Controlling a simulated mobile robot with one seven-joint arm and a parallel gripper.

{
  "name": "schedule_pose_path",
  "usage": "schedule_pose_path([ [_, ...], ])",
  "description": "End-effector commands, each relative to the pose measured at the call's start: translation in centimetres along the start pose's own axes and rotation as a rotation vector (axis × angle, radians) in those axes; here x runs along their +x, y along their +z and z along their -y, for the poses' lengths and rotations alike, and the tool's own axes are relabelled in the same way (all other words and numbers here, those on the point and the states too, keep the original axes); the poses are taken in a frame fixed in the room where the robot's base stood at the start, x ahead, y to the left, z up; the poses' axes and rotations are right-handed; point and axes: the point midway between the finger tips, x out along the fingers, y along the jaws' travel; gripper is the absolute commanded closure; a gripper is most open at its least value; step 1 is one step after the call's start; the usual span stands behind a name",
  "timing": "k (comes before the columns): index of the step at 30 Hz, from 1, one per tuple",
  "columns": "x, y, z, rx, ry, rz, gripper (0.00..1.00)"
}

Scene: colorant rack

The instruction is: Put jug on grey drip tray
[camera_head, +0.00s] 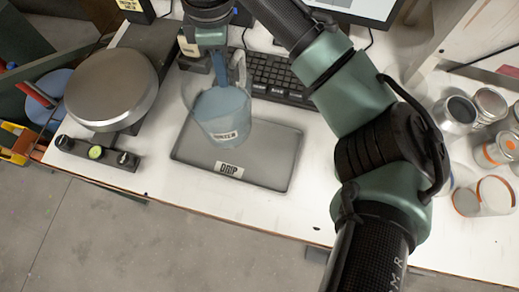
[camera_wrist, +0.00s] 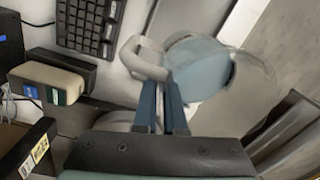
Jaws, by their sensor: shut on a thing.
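The jug (camera_head: 222,115) is clear with blue-grey contents and a small label near its base. My gripper (camera_head: 219,74) is shut on the jug's pale handle. In the wrist view my gripper's two blue fingers (camera_wrist: 162,100) close on the handle (camera_wrist: 147,58), and the jug's body (camera_wrist: 205,65) lies just to the right. The grey drip tray (camera_head: 268,158), labelled DRIP, lies flat on the white table. In the head view the jug overlaps the tray's left half. I cannot tell whether its base touches the tray.
A round metal pan (camera_head: 111,88) on a dark stand with a knob panel (camera_head: 97,153) stands left of the tray. A keyboard (camera_head: 278,78) lies behind it. Several cans and jars (camera_head: 490,105) stand at the right. The table's front edge runs close below the tray.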

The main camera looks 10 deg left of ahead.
Motion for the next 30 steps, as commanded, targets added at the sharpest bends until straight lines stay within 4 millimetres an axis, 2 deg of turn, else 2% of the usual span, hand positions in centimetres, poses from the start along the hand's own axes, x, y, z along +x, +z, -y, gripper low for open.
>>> schedule_pose_path([
  [5, 0.7, -0.1, -0.2, -0.074, 0.0, 0.0, 1.0],
  [15, 5.8, -0.1, -0.4, -0.08, -0.001, -0.002, 1.0],
  [20, 7.2, 0.0, -0.5, -0.078, -0.001, -0.001, 1.0],
  [25, 9.4, -0.1, -0.6, -0.078, -0.002, -0.001, 1.0],
  [30, 10.2, -0.1, -0.6, -0.079, 0.001, -0.001, 1.0],
])
